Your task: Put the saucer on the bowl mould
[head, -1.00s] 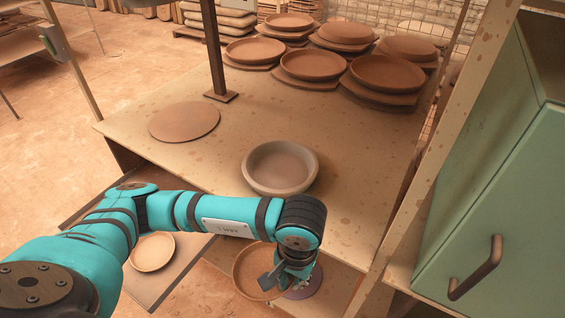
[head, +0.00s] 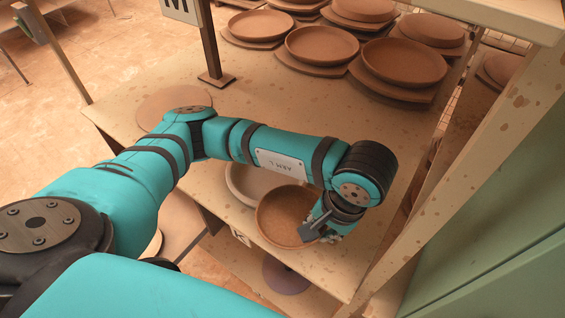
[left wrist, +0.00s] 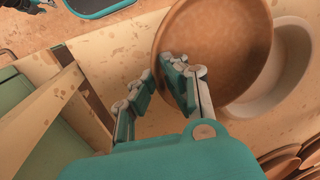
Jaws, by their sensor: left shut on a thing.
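My left gripper (head: 318,234) is shut on the rim of the brown clay saucer (head: 284,216), at the saucer's right side in the head view. The saucer is over the table's front part, tilted, and hides part of the bowl mould. The bowl mould (head: 236,190) is a pale grey round form with a raised rim on the table, partly behind my left arm. In the left wrist view the saucer (left wrist: 222,45) is between the fingers (left wrist: 165,80), and the mould's rim (left wrist: 300,60) shows beyond it. The gap between saucer and mould is hard to judge.
Stacked brown dishes on boards (head: 403,65) fill the back of the table (head: 330,120). A dark post (head: 214,50) stands at the back left, near a round board (head: 160,100). A wooden upright (head: 440,180) and green cabinet (head: 500,240) are at the right. A purplish disc (head: 285,276) is below.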

